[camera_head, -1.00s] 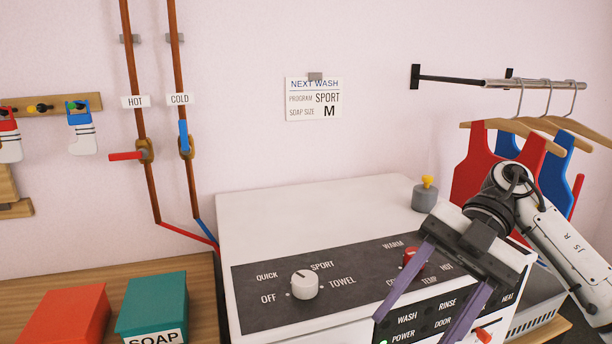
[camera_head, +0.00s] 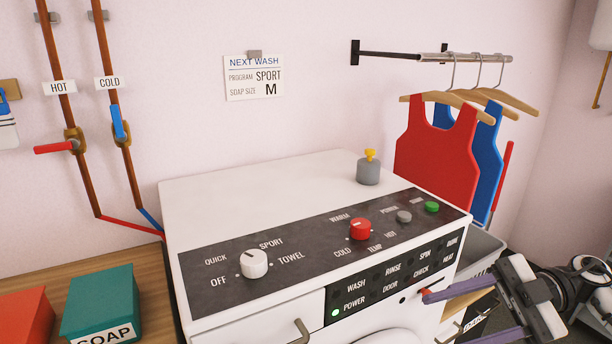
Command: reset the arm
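My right gripper (camera_head: 450,320) is at the lower right, in front of the washer's right side. Its two purple fingers point left and are spread apart, with nothing seen between them. The upper fingertip overlaps a small red part (camera_head: 425,292) on the washer front; I cannot tell if they touch. My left gripper is not in view. The white washer (camera_head: 270,185) has a dark panel with a white program knob (camera_head: 254,263), a red temperature knob (camera_head: 360,229), a grey button (camera_head: 404,217) and a green button (camera_head: 432,207). The power light is green.
A teal soap box (camera_head: 98,302) and a red box (camera_head: 22,318) sit on the wooden counter at left. A grey weight-like object with a yellow top (camera_head: 368,168) stands on the washer. Red and blue shirts (camera_head: 437,150) hang at right above a grey bin (camera_head: 482,250).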

